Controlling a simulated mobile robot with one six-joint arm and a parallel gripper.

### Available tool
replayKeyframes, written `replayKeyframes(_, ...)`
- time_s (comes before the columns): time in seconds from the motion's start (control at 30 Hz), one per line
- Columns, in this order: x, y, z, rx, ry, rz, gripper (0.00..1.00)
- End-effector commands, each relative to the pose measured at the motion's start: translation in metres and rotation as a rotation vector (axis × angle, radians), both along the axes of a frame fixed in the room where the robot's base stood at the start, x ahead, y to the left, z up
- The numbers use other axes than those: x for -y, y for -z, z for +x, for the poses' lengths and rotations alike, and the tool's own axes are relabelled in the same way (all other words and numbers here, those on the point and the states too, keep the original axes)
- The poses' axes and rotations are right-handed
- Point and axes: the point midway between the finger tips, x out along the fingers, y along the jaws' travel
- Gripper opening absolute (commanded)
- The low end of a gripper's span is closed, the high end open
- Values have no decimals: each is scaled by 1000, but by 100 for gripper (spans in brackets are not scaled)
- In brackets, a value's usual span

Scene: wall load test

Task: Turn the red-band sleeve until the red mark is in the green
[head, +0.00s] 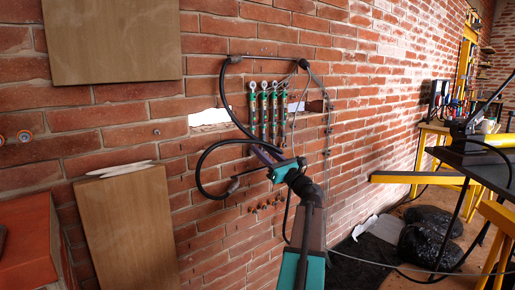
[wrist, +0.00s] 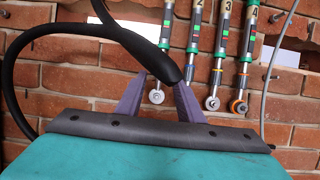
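Several upright green-and-metal rods (head: 264,112) hang side by side on the brick wall. In the wrist view, labels 2, 3 and 4 show on the rods; the leftmost rod (wrist: 166,25) is partly covered by a black hose. Its round pale end (wrist: 157,97) appears between my fingers. Small coloured bands show on the rods, but I cannot tell for sure which sleeve is red-banded, nor where its red mark stands. My gripper (wrist: 158,92) is open, its purple fingers apart, below the rods' middles. It also shows in the head view (head: 268,155). Contact with a rod cannot be told.
A thick black hose (wrist: 150,55) loops across the wrist view in front of the rods and my fingers. A thin grey cable (wrist: 270,70) hangs at the right. Wooden boards (head: 125,225) are at the left; a yellow-framed bench (head: 430,135) and black bags (head: 425,235) are at the right.

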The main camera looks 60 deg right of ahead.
Motion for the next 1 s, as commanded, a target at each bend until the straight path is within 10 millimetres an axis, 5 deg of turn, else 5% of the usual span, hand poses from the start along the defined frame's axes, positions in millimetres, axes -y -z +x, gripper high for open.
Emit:
replayKeyframes(0.3, 10, -13, 29, 1, 0, -1, 34)
replayKeyframes(0.77, 11, -15, 34, 0, 2, 0, 34)
replayKeyframes(1.0, 11, -15, 33, 0, 3, 0, 0)
